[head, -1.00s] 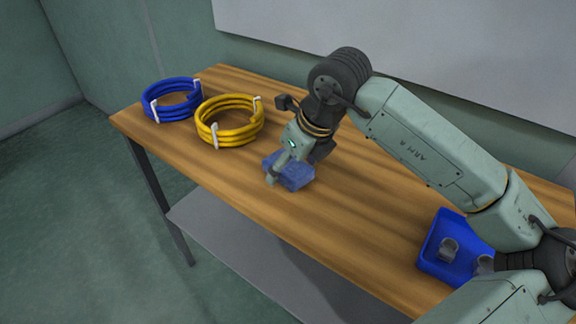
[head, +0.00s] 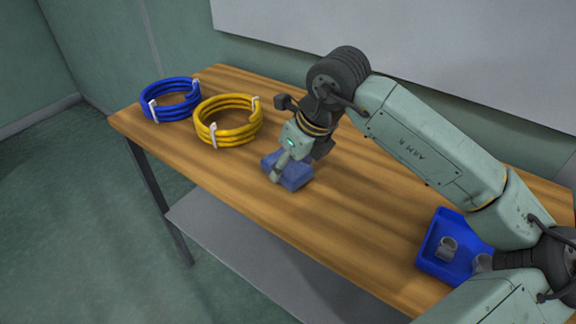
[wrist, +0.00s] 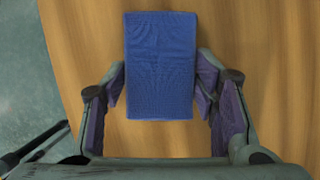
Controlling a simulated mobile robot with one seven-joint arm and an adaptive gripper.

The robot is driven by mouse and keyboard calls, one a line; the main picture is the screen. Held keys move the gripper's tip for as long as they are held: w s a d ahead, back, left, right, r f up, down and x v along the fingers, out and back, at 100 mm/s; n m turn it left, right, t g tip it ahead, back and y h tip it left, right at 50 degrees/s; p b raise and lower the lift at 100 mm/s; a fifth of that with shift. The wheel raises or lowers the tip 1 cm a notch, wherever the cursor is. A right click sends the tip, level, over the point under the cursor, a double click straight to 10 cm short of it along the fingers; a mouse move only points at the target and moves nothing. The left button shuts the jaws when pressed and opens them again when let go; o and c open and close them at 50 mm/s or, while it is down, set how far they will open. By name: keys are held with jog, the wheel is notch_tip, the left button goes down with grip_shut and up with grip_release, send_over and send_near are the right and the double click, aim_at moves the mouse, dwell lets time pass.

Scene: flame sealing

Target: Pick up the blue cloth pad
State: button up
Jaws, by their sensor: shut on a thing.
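The blue cloth pad (head: 294,176) is a small block at the middle of the wooden table in the head view, partly hidden by my gripper (head: 275,178). In the wrist view the pad (wrist: 160,65) is a plain blue rectangle. My gripper's fingertips (wrist: 160,90) stand at its left and right sides, near its lower end. My gripper is shut on the pad. I cannot tell whether the pad is clear of the table.
A blue coil (head: 172,99) and a yellow coil (head: 229,121) lie on the wooden table (head: 345,215) at the far left. A blue tray (head: 428,262) with grey cylindrical pieces stands at the right, partly behind my arm. The tabletop between pad and tray is clear.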

aim_at(290, 170)
jog(key=shift+r+b, duration=0.3)
jog(key=shift+r, duration=0.15)
jog(key=shift+s+r+b, duration=0.3)
jog(key=shift+r+b, duration=0.1)
jog(key=shift+r, duration=0.2)
jog(key=shift+s+r+b, duration=0.3)
jog(key=shift+r+b, duration=0.05)
jog(key=shift+r, duration=0.25)
jog(key=s+a+r+b, duration=0.1)
jog(key=s+a+b, duration=0.1)
jog(key=s, duration=1.2)
jog(key=shift+s+r+b, duration=0.35)
jog(key=shift+b, duration=0.4)
jog(key=o, duration=0.6)
jog(key=c, duration=0.5)
jog(key=shift+c, duration=0.2)
